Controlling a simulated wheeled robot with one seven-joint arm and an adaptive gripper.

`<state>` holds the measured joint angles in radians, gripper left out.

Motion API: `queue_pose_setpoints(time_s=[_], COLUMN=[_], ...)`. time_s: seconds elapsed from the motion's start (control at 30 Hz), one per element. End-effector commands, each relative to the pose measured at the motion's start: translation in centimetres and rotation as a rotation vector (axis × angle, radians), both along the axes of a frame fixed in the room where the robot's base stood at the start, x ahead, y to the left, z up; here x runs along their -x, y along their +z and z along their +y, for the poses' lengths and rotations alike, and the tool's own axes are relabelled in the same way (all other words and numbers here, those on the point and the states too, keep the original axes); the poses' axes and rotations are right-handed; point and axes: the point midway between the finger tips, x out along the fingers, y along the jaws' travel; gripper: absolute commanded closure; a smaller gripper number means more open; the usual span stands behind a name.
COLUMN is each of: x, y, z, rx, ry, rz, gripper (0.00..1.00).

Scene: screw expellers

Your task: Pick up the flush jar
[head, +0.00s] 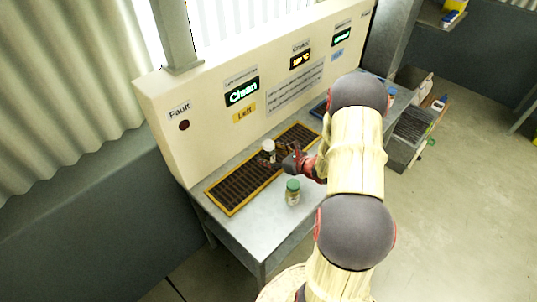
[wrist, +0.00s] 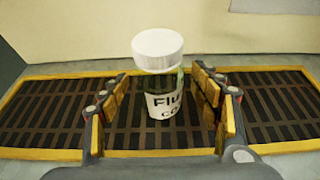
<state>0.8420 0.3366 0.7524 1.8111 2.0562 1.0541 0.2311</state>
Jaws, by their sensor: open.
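The flush jar (wrist: 163,103) has a white lid and a pale label with partly visible dark letters starting "Flu". It stands upright on the yellow-framed grate in the wrist view. It also shows in the head view (head: 269,149), near the end of my arm. My gripper (wrist: 165,105) is open, with one finger on each side of the jar.
The yellow-framed grate (head: 231,195) lies on a grey metal bench (head: 250,226). A green-lidded jar (head: 293,193) stands on the bench in front of the grate. Behind it rises a cream panel (head: 205,146) with lit displays. A crate (head: 405,139) stands right of the bench.

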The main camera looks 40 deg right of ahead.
Motion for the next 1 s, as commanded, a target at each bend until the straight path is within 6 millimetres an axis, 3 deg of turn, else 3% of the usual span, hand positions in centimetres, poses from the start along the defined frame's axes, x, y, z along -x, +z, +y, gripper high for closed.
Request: queue_pose_setpoints(time_s=[0.3,1.0], x=[-0.73,-0.71], y=[-0.28,-0.28], z=[0.10,0.11], rx=[0.000,0.000], ry=[0.000,0.000], rz=[0.000,0.000], gripper=[0.38,0.78])
